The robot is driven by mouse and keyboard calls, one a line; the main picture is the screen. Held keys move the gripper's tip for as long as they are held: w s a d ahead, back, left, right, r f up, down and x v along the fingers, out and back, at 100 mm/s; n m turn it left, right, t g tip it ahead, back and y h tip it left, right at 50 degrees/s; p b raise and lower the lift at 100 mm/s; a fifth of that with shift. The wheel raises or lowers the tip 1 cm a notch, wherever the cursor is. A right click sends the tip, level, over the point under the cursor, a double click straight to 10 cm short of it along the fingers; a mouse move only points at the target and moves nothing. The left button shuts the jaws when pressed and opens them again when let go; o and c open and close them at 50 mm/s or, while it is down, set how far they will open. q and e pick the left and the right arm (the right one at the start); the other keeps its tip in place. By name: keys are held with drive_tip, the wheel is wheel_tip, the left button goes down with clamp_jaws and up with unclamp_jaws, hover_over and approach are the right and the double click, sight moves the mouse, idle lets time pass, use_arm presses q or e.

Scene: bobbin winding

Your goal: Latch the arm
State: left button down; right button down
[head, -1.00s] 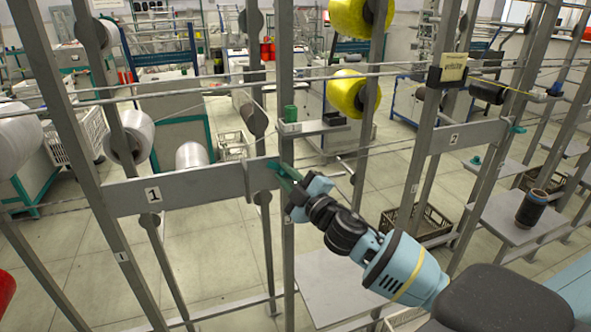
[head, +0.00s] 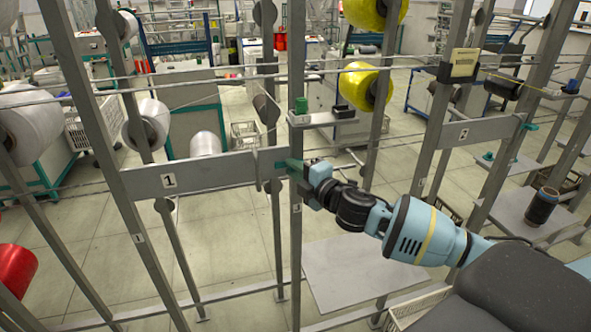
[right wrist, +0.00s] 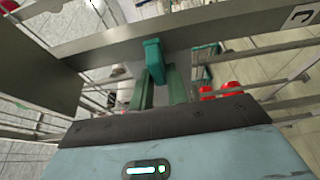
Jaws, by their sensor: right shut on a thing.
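The arm is a grey flat bar (head: 215,171) marked 1, lying across the uprights of the rack. Its right end reaches the post marked 3 (head: 296,235), where a small teal handle (head: 287,164) shows. My right gripper (head: 297,168) comes in from the right and is shut on this handle. In the right wrist view the handle (right wrist: 153,55) sits at the fingertips of the gripper (right wrist: 160,80), against the bar (right wrist: 110,38). Whether the bar is seated in a catch cannot be told, as the gripper covers part of it. My left gripper is not in view.
A second bar (head: 475,135) marked 2 has its own teal handle (head: 530,127). A small shelf (head: 322,119) with a green object (head: 301,105) stands just above my gripper. Yellow spools (head: 356,88), thin rods and posts surround it. A grey lower shelf (head: 350,272) is bare.

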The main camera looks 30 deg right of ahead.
idle(0.3)
drive_tip(key=c, duration=1.4)
unclamp_jaws()
drive_tip(key=shift+c, duration=0.2)
drive_tip(key=s+d, duration=0.1)
drive_tip(key=s, duration=0.6)
drive_tip(key=shift+s, duration=0.35)
drive_tip(key=shift+d, duration=0.1)
